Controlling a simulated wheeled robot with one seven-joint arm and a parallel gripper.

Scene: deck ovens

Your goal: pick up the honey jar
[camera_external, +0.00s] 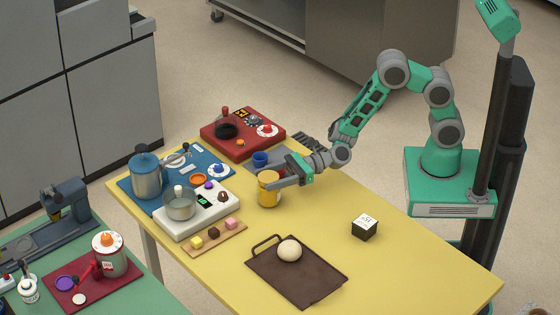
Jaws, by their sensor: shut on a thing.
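The honey jar (268,192) is a yellow-orange jar with a paler top, upright near the middle of the yellow table. My gripper (277,184) reaches it from the right and is shut on its upper part. The far finger is partly hidden by the jar and the gripper body. I cannot tell whether the jar's base touches the table.
A brown tray (318,285) with a dough ball lies in front. The table's right part is mostly clear around a white-topped cube (365,227).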

